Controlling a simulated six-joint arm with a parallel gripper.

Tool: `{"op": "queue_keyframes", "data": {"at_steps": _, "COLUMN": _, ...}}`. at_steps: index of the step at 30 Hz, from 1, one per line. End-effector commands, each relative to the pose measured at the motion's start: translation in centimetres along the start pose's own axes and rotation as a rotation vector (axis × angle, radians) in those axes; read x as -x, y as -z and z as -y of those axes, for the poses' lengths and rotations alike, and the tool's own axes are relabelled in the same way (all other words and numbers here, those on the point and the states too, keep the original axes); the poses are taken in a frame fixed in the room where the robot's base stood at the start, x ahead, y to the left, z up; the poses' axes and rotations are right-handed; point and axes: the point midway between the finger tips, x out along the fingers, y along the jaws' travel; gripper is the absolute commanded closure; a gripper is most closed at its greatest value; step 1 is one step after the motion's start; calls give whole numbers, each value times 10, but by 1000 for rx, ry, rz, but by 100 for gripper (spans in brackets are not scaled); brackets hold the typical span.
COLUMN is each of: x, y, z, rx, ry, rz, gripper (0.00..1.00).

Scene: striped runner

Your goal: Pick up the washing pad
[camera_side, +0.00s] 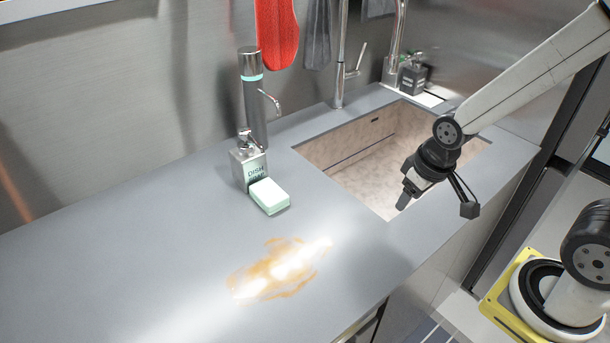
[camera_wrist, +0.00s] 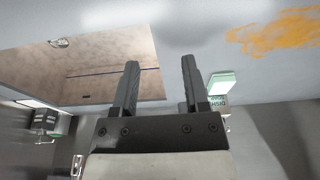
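The washing pad (camera_side: 269,197), a white block with a pale green lower layer, lies on the grey counter (camera_side: 130,245) against the front of the dish soap dispenser (camera_side: 248,160). In the wrist view the pad (camera_wrist: 221,84) is just right of my gripper's right finger, farther off, with the soap bottle (camera_wrist: 219,101) beside it. My gripper (camera_side: 436,203) is over the front edge of the sink, well to the right of the pad. In the wrist view my gripper (camera_wrist: 160,70) has its two fingers apart with nothing between them.
An orange stain (camera_side: 277,270) marks the counter in front of the pad. The sink (camera_side: 375,150) is a recess below my gripper. A tall dark dispenser (camera_side: 253,98) with a spout and a tap (camera_side: 341,70) stand along the back. The counter's left part is clear.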

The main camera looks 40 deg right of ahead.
Motion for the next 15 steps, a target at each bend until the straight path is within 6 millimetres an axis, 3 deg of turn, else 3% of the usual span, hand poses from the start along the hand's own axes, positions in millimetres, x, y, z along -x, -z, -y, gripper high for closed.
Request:
{"op": "queue_keyframes", "data": {"at_steps": 1, "x": 0, "y": 0, "z": 0, "rx": 0, "ry": 0, "rz": 0, "gripper": 24}}
{"op": "queue_keyframes", "data": {"at_steps": 3, "x": 0, "y": 0, "z": 0, "rx": 0, "ry": 0, "rz": 0, "gripper": 2}}
{"op": "queue_keyframes", "data": {"at_steps": 15, "x": -1, "y": 8, "z": 2, "rx": 2, "ry": 0, "rz": -4, "gripper": 0}}
